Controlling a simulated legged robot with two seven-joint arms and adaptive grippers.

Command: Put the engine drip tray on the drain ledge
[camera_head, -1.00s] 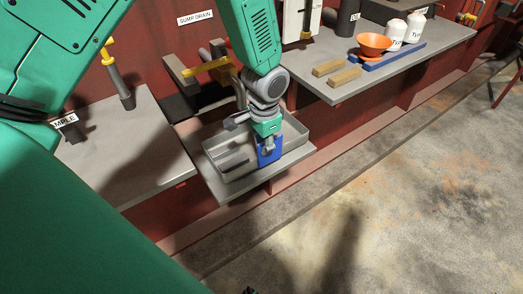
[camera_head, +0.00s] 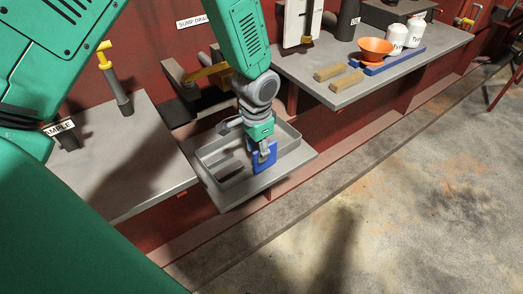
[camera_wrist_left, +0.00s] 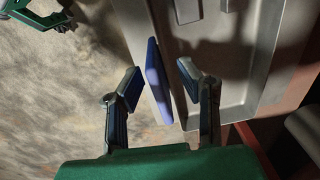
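The engine drip tray (camera_head: 207,160) is a shallow grey tray with a blue upright tab (camera_head: 264,158) at its near right side. It appears to rest flat on the grey drain ledge (camera_head: 234,200) below the sump drain label. My left gripper (camera_head: 264,148) is over the tray's near right side at the tab. In the left wrist view the two fingers (camera_wrist_left: 159,88) are open, one on each side of the blue tab (camera_wrist_left: 157,80), with gaps to it. A green part at that view's top left looks like my right gripper (camera_wrist_left: 62,18); its fingers are unclear.
A yellow-handled valve (camera_head: 207,72) stands behind the tray. The left shelf (camera_head: 140,175) carries a sample label. The right shelf (camera_head: 400,68) holds wooden blocks (camera_head: 338,76), an orange funnel (camera_head: 375,48) and white bottles. The concrete floor in front is clear.

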